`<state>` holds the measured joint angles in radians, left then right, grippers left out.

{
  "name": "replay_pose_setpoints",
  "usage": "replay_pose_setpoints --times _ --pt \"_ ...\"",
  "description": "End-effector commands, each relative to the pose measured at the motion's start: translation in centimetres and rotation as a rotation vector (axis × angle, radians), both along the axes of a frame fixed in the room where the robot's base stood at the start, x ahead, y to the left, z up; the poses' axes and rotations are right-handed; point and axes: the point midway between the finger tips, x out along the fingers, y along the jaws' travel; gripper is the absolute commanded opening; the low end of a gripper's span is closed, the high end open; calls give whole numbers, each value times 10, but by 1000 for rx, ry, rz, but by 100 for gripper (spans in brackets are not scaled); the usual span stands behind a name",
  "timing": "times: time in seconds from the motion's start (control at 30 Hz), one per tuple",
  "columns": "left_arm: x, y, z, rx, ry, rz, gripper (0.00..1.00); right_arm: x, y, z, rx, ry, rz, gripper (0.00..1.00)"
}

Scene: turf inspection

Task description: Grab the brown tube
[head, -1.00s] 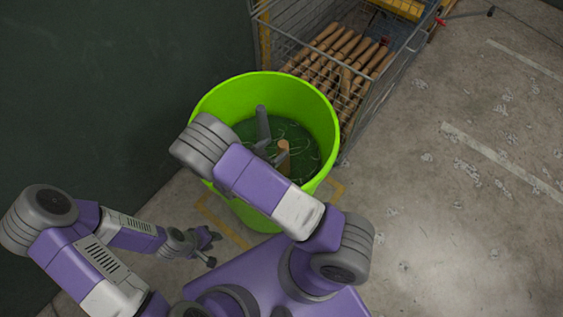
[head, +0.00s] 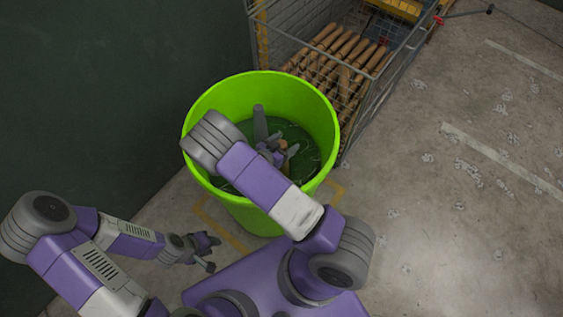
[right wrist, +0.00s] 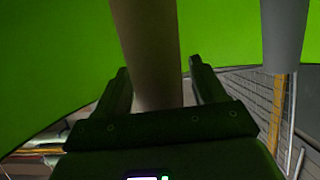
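In the right wrist view the brown tube (right wrist: 150,45) runs between the two fingers of the right gripper (right wrist: 160,68). The fingers are apart, with a gap showing between the tube and the right-hand finger. The tube's lower end is hidden. My left gripper (head: 212,253) is open and empty, low down outside the bin.
A grey tube (head: 260,122) also stands in the bin, beside the brown one; it shows at upper right in the right wrist view (right wrist: 285,35). A wire cage (head: 392,75) with several brown rolls (head: 345,50) stands behind the bin. The floor on the right is clear.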

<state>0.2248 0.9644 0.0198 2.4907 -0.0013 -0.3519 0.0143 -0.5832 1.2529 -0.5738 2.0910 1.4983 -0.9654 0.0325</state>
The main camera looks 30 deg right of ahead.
Motion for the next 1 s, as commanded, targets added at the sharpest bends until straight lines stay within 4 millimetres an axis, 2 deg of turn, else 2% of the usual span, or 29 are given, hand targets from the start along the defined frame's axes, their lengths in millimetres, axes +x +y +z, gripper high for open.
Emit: replay_pose_setpoints --times 0.03,0.07,0.4,0.63,0.73,1.0 --pt "0 0 0 0 0 0 35 0 0 0 0 0 0 61" --pt "0 0 0 0 0 0 35 0 0 0 0 0 0 56" --pt "0 0 0 0 0 0 35 0 0 0 0 0 0 4" --pt "0 0 0 0 0 0 35 0 0 1 -1 0 0 3" --pt "0 0 4 0 0 0 35 0 0 9 0 -2 -1 3" --pt "0 0 25 0 0 0 35 1 0 63 1 -5 -1 3"
